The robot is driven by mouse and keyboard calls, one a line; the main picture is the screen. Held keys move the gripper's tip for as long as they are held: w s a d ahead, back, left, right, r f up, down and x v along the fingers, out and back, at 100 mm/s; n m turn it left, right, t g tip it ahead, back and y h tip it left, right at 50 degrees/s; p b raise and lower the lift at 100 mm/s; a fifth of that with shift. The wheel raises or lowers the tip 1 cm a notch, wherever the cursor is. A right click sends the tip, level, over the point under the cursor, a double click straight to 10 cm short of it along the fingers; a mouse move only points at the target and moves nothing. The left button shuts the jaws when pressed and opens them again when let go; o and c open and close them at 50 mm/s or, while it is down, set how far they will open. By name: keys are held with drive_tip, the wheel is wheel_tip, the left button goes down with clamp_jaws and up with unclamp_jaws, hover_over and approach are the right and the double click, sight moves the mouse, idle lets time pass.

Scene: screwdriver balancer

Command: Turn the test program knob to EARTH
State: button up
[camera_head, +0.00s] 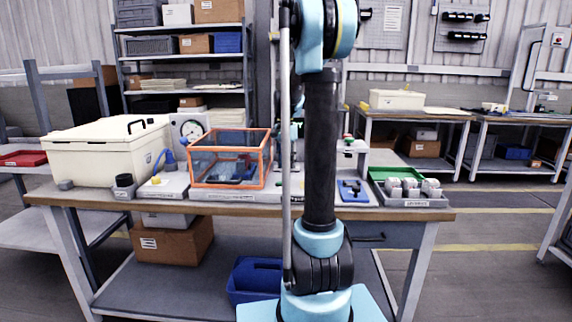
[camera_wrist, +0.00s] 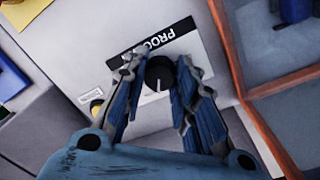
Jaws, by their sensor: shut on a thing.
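The test program knob (camera_wrist: 159,72) is a small dark round knob with a pale pointer line. It shows in the wrist view on a light panel (camera_wrist: 85,50), over a black and white label (camera_wrist: 190,42) that reads "PROG" before a finger covers the rest. The pointer aims toward the bottom of the picture. My gripper (camera_wrist: 160,66) is shut on the knob, with one blue-grey finger on each side. No EARTH marking is readable. I cannot make out the knob or the gripper in the head view.
An orange-framed clear box (camera_head: 230,158) stands close to the knob and also shows in the wrist view (camera_wrist: 232,50). A dial gauge (camera_head: 191,130) and a cream case (camera_head: 105,150) stand to its left. A green-and-grey tray (camera_head: 410,188) is at the workbench's right end.

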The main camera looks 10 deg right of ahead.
drive_tip(key=shift+w, duration=0.15)
drive_tip(key=o, duration=1.1)
drive_tip(key=shift+r, duration=0.1)
drive_tip(key=r, duration=1.1)
drive_tip(key=shift+w+a+r, duration=0.2)
drive_tip(key=shift+w+r, duration=0.05)
drive_tip(key=shift+r, duration=0.1)
